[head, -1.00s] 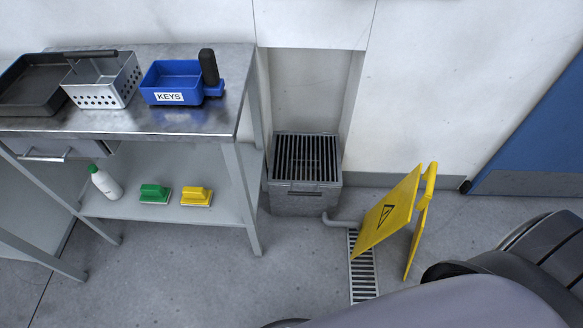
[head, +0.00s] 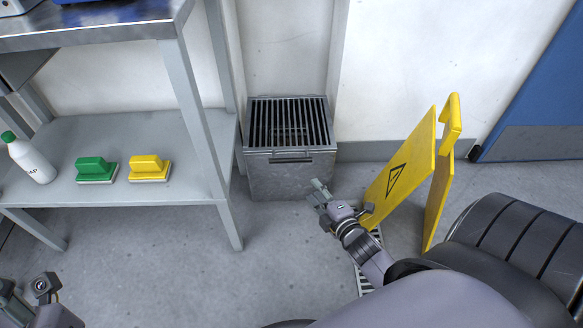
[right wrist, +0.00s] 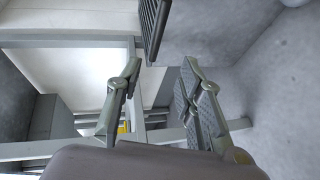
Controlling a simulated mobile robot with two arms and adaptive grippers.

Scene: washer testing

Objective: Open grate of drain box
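The drain box (head: 290,180) is a grey metal box against the wall, and a dark slatted grate (head: 262,122) lies flat and closed on its top. A dark handle (head: 291,160) sits on the front, just below the top edge. My right gripper (head: 317,202) is open and empty, low in front of the box's right front corner and apart from it. In the right wrist view its fingers (right wrist: 162,78) are spread, with the grate (right wrist: 152,25) and the box front (right wrist: 200,28) beyond them. My left gripper (head: 27,290) is at the bottom left, partly cut off, fingers apart.
A yellow wet-floor sign (head: 402,172) stands right of my right gripper, close to the arm. A metal table with a lower shelf (head: 110,140) stands left of the box; its leg (head: 200,130) is close by. A floor drain (head: 366,275) lies below my right arm.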

